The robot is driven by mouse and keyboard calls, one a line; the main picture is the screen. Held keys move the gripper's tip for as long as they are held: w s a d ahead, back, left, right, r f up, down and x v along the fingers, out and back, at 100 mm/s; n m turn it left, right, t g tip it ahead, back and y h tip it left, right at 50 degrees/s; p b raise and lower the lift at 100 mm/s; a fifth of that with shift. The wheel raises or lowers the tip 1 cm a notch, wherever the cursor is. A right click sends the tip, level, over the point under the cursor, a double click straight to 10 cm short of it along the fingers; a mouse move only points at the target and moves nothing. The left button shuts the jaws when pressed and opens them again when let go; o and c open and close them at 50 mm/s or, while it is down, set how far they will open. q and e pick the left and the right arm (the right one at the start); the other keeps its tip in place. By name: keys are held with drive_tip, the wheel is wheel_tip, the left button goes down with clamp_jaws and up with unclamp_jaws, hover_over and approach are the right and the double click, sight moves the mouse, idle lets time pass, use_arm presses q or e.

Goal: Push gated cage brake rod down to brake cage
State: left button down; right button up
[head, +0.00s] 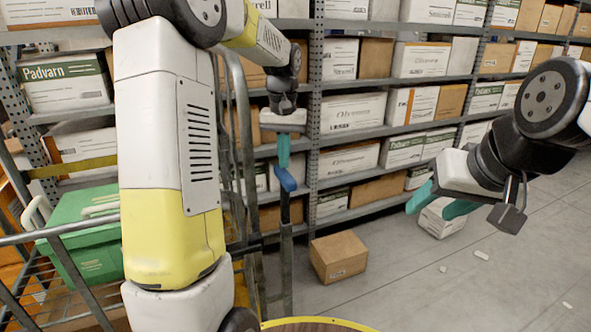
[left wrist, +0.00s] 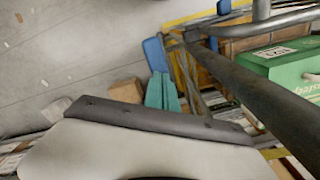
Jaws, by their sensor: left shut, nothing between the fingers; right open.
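The brake rod has a blue end (head: 286,180) on a grey upright bar (head: 287,235) at the cage's right side in the head view. My left gripper (head: 283,164) has its teal fingers shut and empty, pointing down right above the blue end. The two meet in the picture; I cannot tell if they touch. In the left wrist view the teal fingers (left wrist: 162,92) lie just below the blue end (left wrist: 155,54). The gated cage (head: 245,150) has grey tubes, partly hidden by my left arm. My right gripper (head: 430,212) is open and empty over the floor at right.
The cage holds a green box (head: 85,235) with a lid and handle. A brown carton (head: 338,257) stands on the floor right of the rod, and a white carton (head: 440,219) lies behind my right gripper. Shelves of boxes (head: 352,112) line the back. Floor at right is mostly clear.

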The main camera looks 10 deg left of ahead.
sight(284, 173)
idle(0.6)
use_arm(q)
drive_tip(key=shift+f, duration=3.5)
drive_tip(key=shift+r, duration=3.55)
